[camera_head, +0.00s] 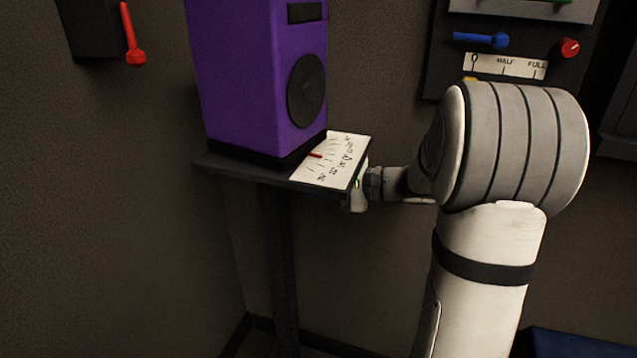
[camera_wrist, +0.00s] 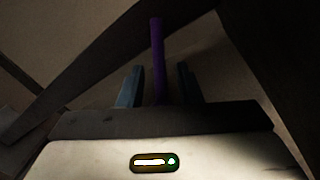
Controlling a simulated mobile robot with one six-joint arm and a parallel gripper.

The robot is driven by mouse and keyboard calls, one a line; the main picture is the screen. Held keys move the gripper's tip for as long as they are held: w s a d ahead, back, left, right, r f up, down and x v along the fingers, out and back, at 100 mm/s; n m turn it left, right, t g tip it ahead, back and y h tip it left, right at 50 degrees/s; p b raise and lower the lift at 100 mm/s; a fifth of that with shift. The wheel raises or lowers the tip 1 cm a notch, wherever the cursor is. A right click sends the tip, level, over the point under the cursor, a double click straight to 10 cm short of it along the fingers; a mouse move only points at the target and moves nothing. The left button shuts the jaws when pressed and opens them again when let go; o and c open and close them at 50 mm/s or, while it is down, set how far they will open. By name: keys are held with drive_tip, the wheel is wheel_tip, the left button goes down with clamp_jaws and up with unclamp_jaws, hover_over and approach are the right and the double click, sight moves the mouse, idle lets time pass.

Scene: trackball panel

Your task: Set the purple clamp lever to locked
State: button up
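The purple clamp lever (camera_wrist: 157,45) shows in the wrist view as a thin upright purple bar. It runs down between the two fingers of my gripper (camera_wrist: 159,72). The fingers are apart, with a gap visible on each side of the lever. The lower end of the lever is hidden behind the gripper body. In the head view my gripper (camera_head: 358,194) is partly seen at the right edge of a small stand. Its fingers and the lever are hidden there. I see no markings for the lever's positions.
A purple box (camera_head: 250,75) with a black disc stands on the small stand (camera_head: 250,176), beside a white scale (camera_head: 330,163) with a red pointer. A red lever (camera_head: 132,40) is on the left wall. A panel with a blue lever (camera_head: 480,39) and red knob (camera_head: 569,47) is behind my arm.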

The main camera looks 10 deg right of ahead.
drive_tip(key=p+v, duration=0.2)
drive_tip(key=v, duration=0.5)
drive_tip(key=shift+s+d, duration=0.15)
drive_tip(key=shift+d, duration=0.2)
drive_tip(key=shift+c, duration=0.5)
